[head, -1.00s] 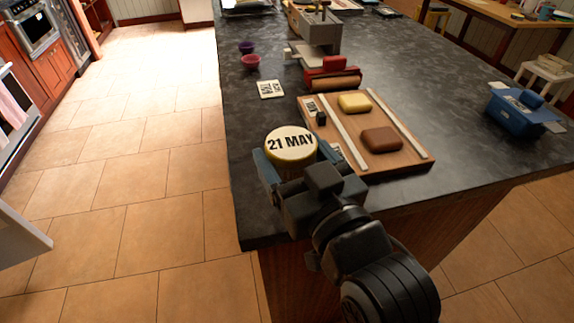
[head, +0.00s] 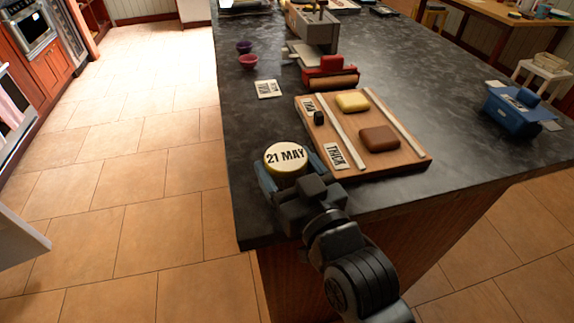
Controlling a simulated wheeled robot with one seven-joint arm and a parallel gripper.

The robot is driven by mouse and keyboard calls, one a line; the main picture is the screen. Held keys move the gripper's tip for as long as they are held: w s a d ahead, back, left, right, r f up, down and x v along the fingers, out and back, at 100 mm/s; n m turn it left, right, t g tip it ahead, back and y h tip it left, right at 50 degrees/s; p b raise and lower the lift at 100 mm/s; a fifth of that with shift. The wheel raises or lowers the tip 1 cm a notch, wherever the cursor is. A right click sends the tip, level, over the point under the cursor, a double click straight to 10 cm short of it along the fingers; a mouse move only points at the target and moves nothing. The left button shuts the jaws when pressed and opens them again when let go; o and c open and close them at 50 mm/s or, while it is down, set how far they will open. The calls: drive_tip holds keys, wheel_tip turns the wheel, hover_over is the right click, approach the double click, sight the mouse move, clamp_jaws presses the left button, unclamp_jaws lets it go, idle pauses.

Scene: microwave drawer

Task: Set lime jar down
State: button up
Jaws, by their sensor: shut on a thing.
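The jar (head: 286,157) shows a pale yellow round lid reading "21 MAY". My gripper (head: 291,178) is shut on it, with a blue-grey finger on each side. The jar is near the left edge of the dark countertop (head: 258,211), left of the wooden board. The lid hides most of the jar's body, so I cannot tell its colour or whether its base touches the counter.
A wooden board (head: 411,164) holds a yellow block (head: 352,102), a brown block (head: 379,138), pale strips and labels. Behind are a red-and-brown tool (head: 330,74), a card (head: 269,89) and small bowls (head: 248,61). A blue box (head: 516,112) stands right.

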drive_tip(key=o, duration=1.2)
drive_tip(key=shift+f, duration=0.1)
drive_tip(key=shift+o, duration=0.2)
drive_tip(key=shift+r, duration=0.2)
drive_tip(key=b+v, duration=0.1)
drive_tip(key=v, duration=1.1)
drive_tip(key=shift+d+f, duration=0.1)
